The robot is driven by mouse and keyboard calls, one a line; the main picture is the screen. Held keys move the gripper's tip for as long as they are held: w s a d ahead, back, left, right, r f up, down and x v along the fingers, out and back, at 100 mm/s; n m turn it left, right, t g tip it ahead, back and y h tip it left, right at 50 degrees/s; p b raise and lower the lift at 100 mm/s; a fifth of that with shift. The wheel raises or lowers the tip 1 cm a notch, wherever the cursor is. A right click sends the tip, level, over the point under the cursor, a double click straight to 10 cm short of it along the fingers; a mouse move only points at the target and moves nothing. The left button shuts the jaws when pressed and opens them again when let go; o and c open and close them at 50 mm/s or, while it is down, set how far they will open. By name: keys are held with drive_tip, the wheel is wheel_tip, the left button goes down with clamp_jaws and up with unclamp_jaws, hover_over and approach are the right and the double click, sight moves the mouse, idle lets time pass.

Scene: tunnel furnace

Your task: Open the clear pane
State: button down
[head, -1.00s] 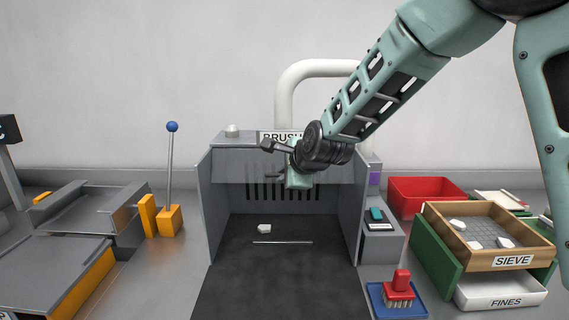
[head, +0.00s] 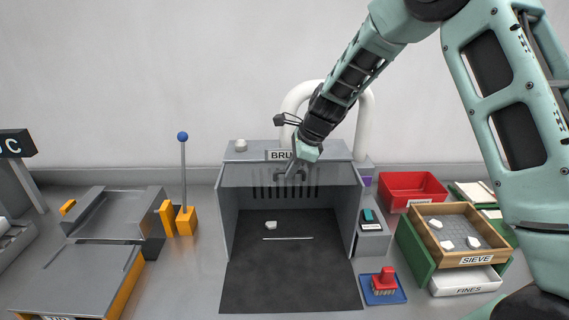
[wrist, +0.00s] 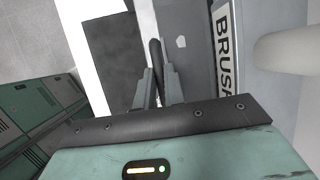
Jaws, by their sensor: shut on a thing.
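The clear pane (head: 238,176) is a see-through sheet across the upper front of the grey brush booth (head: 228,225). The dark slots of the back wall show through it, and the space below it is open. My gripper (head: 290,170) is at the pane's front, near its middle and under the BRUSH label. In the wrist view my gripper (wrist: 158,85) is shut on a dark bar-like handle (wrist: 155,50). The fingers hide part of this handle, and the pane's exact tilt is hard to tell.
Inside the booth lie a white piece (head: 271,224) and a thin rod (head: 288,238). A blue-knobbed lever (head: 183,165) stands left. A red brush (head: 386,281), a wooden sieve (head: 430,258) and a red bin (head: 395,204) are right. A white pipe (head: 365,120) rises behind.

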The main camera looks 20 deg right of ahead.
sight(293, 178)
drive_tip(key=shift+w+d+r+p, duration=0.2)
drive_tip(key=shift+w+r+p, duration=0.2)
drive_tip(key=shift+r, duration=0.25)
drive_tip(key=shift+w+d+r+p, duration=0.15)
drive_tip(key=shift+w+r+p, duration=0.25)
drive_tip(key=shift+r, duration=0.25)
drive_tip(key=shift+d, duration=0.1)
drive_tip(key=c, duration=1.5)
unclamp_jaws()
drive_tip(key=shift+w+f, duration=0.2)
drive_tip(key=shift+w, duration=0.1)
drive_tip(key=shift+s+r, duration=0.15)
drive_tip(key=shift+s, duration=0.05)
drive_tip(key=b+v, duration=0.4)
drive_tip(key=v, duration=1.3)
drive_tip(key=shift+b, duration=0.3)
